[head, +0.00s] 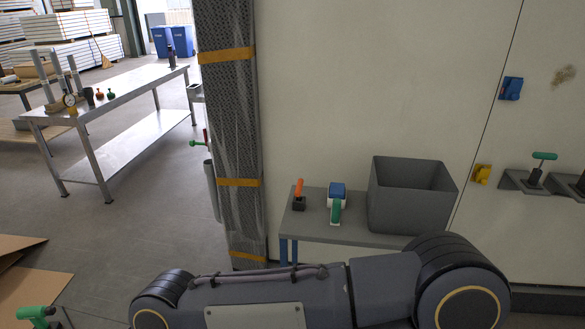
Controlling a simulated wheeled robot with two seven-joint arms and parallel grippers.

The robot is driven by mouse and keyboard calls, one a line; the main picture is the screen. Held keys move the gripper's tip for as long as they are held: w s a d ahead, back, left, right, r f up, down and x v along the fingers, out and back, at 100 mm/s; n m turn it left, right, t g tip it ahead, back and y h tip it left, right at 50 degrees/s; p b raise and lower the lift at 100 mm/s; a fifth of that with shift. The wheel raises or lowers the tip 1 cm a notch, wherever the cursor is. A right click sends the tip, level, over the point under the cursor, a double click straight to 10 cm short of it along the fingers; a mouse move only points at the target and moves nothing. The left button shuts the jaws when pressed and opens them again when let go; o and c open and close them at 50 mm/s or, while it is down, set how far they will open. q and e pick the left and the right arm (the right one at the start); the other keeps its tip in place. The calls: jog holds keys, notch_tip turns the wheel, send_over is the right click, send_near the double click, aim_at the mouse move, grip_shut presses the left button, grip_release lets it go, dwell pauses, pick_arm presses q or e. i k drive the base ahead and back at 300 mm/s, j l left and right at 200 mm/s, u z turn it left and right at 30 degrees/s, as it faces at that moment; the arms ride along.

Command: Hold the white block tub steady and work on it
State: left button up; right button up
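A small white item with a blue top (338,190), which may be the white block tub, stands on a small grey table (305,222) against the wall. A green-handled tool (335,212) is right in front of it and hides part of its lower side. Whether they touch is not clear. One of my arms crosses the bottom of the head view, in front of the table. Neither of my grippers shows in the head view, and nothing is seen holding the white item.
An orange-handled tool (299,193) stands left of the white item, and an open grey bin (408,205) stands to its right. A wrapped column (236,150) rises left of the table. A metal workbench (130,82) stands far left.

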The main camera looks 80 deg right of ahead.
aim_at(338, 189)
jog(key=i+z, duration=0.3)
jog(key=i, duration=0.2)
jog(key=i+z, duration=0.3)
jog(key=i, duration=0.15)
jog(key=i+j+z, duration=0.3)
jog(key=i, duration=0.2)
jog(key=i+l+z, duration=0.2)
jog(key=z, duration=0.25)
jog(key=i+l+z, duration=0.15)
jog(key=i+z, duration=0.15)
jog(key=z, duration=0.2)
jog(key=i+z, duration=0.3)
jog(key=z, duration=0.15)
jog(key=i+j+z, duration=0.1)
jog(key=i+z, duration=0.2)
jog(key=z, duration=0.2)
jog(key=i+j+z, duration=0.15)
jog(key=z, duration=0.3)
jog(key=i+l+z, duration=0.1)
jog(key=i+z, duration=0.15)
jog(key=z, duration=0.2)
jog(key=i+z, duration=0.2)
jog(key=z, duration=0.2)
jog(key=i+z, duration=0.25)
jog(key=z, duration=0.2)
jog(key=i+j+z, duration=0.15)
jog(key=z, duration=0.25)
jog(key=i+j+z, duration=0.2)
jog(key=z, duration=0.25)
jog(key=i, duration=0.1)
